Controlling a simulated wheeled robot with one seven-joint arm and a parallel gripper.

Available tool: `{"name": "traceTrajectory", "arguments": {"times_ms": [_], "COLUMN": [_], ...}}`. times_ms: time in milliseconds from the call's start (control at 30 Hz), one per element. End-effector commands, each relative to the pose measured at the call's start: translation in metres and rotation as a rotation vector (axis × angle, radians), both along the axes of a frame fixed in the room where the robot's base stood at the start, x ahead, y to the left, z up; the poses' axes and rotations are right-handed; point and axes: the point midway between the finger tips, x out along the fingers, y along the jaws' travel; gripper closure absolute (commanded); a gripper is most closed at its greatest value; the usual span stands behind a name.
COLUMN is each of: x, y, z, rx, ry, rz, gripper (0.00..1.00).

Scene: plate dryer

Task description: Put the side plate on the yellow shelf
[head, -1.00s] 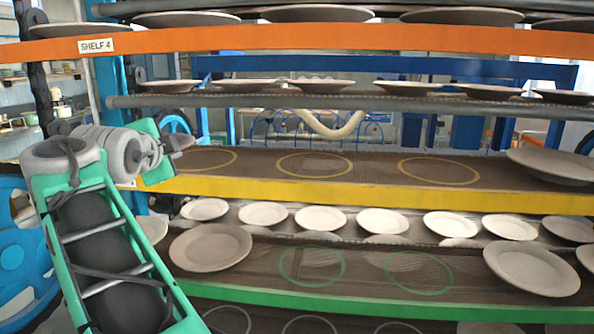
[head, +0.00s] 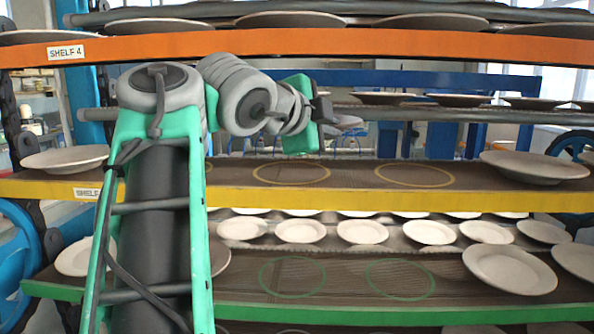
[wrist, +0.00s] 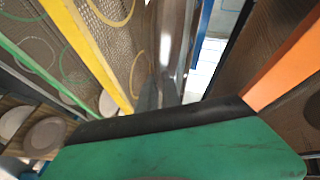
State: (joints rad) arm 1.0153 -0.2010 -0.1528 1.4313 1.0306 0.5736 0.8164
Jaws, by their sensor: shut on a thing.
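The yellow shelf (head: 400,197) runs across the head view, with a dark mesh top and flat yellow rings (head: 290,173). It also shows in the wrist view as a slanting yellow edge (wrist: 92,50). My gripper (head: 324,108) is above and in front of this shelf, below the orange shelf's edge. Its fingers (wrist: 160,93) are shut. A blurred grey shape between and beyond them in the wrist view is perhaps the side plate (wrist: 172,40) seen edge-on. Its outline is not clear in the head view.
A plate (head: 65,158) sits at the yellow shelf's left and another (head: 533,166) at its right. The orange shelf (head: 400,42) is above, the green shelf (head: 400,313) below. A grey tube (head: 450,114) runs behind. Two visible yellow rings are bare.

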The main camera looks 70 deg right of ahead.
Motion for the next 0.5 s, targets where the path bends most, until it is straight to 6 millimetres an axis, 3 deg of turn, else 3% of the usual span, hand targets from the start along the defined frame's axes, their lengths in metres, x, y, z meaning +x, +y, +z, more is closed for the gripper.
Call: {"name": "traceTrajectory", "arguments": {"times_ms": [133,300,500], "x": [0.035,0.057,0.070], "y": [-0.025,-0.042,-0.052], "z": [-0.014,-0.051,-0.072], "rx": [0.000,-0.002,-0.003], "ry": [0.003,0.001,-0.001], "rz": [0.004,0.002,0.000], "gripper": [1.00,1.00,1.00]}}
